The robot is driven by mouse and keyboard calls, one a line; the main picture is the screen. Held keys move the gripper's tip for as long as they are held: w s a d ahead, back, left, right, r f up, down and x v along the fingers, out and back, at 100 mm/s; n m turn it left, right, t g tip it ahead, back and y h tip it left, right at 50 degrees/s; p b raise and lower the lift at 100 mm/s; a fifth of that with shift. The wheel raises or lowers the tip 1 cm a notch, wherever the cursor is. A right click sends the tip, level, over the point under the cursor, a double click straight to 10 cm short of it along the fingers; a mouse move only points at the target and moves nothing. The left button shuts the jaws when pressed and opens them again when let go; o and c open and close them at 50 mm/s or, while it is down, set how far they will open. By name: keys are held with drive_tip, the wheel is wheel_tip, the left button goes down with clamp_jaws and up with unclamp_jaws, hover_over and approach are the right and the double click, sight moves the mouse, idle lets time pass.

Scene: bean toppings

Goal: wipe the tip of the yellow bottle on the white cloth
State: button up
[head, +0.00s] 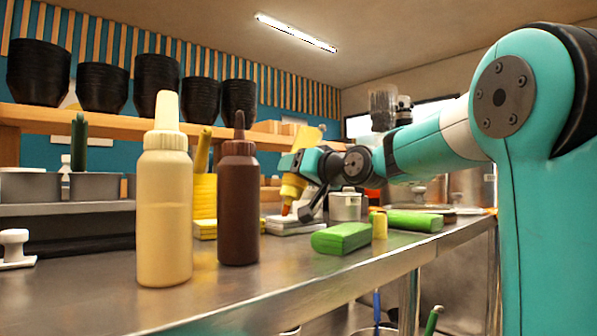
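The yellow bottle (293,187) is tilted tip-down at mid-counter, with its orange tip at the bottom. My gripper (300,166) is around the bottle's body and appears shut on it; its fingers are small and partly hidden by my wrist. The white cloth (295,227) lies folded on the counter right under the tip. The tip is at or just above the cloth; I cannot tell whether they touch.
A cream bottle (164,215) and a brown bottle (238,205) stand upright in front, left of the cloth. Green blocks (341,238), a small yellow piece (379,224) and a metal pot (345,206) are to its right. Black bowls (103,88) line the shelf. The front-left steel counter (80,290) is clear.

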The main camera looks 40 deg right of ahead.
drive_tip(key=shift+d, duration=0.1)
idle(0.8)
drive_tip(key=shift+w+d, duration=0.1)
drive_tip(key=shift+d, duration=2.4)
drive_tip(key=shift+r+p, duration=0.1)
drive_tip(key=shift+p, duration=0.25)
drive_tip(key=shift+r+p, duration=2.35)
drive_tip(key=shift+r, duration=0.55)
drive_tip(key=shift+c, duration=0.2)
